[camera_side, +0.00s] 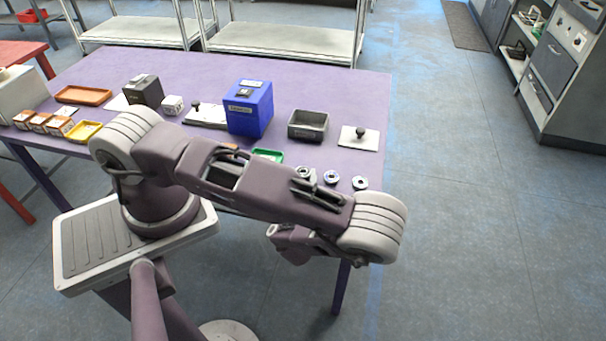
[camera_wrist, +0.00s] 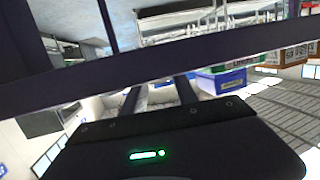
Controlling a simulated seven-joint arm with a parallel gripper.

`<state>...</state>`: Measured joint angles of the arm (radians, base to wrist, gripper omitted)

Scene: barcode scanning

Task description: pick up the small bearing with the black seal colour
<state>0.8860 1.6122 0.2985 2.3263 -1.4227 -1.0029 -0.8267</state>
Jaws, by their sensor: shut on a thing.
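My gripper (camera_side: 278,232) hangs at the end of my arm, in front of the purple table's near edge in the side view. In the wrist view its two dark fingers (camera_wrist: 163,92) stand a little apart, and a dark band crosses over their ends. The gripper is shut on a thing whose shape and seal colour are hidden. Small ring-shaped bearings lie near the table's front right: one at the left (camera_side: 304,172), partly behind my arm, one in the middle (camera_side: 330,177) and one at the right (camera_side: 360,183). Their seal colours are too small to tell surely.
The purple table (camera_side: 300,85) holds a blue box (camera_side: 249,107), a grey open bin (camera_side: 308,125), a white plate with a dark knob (camera_side: 358,138), a green tray (camera_side: 267,155) and an orange tray (camera_side: 83,95). The floor to the right is clear.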

